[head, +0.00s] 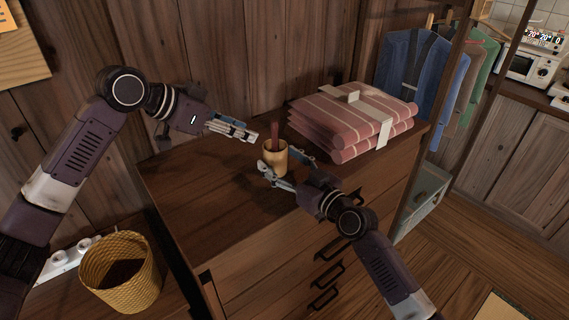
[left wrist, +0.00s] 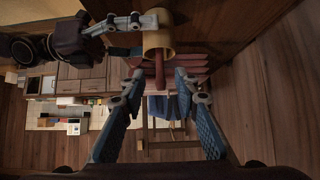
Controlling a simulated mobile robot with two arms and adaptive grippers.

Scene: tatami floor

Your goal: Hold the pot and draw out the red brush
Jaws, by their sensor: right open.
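A small tan pot (head: 275,160) stands upright on the wooden chest. A dark red brush (head: 275,134) stands in it, its handle rising above the rim; its lower end is hidden. My right gripper (head: 282,158) is open, with its fingers around the pot on either side. My left gripper (head: 252,136) is at brush height, just left of the handle. In the left wrist view, its fingers (left wrist: 159,80) are open and empty. The brush (left wrist: 159,72) points toward the gap between their tips. The pot (left wrist: 156,42) and my right gripper's fingers also show there.
Folded striped pink cloths (head: 350,118) with a pale band lie behind the pot, to the right. The chest top (head: 200,180) is bare at the left front. A woven basket (head: 120,275) stands lower left. Clothes (head: 415,75) hang on a rack at the right.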

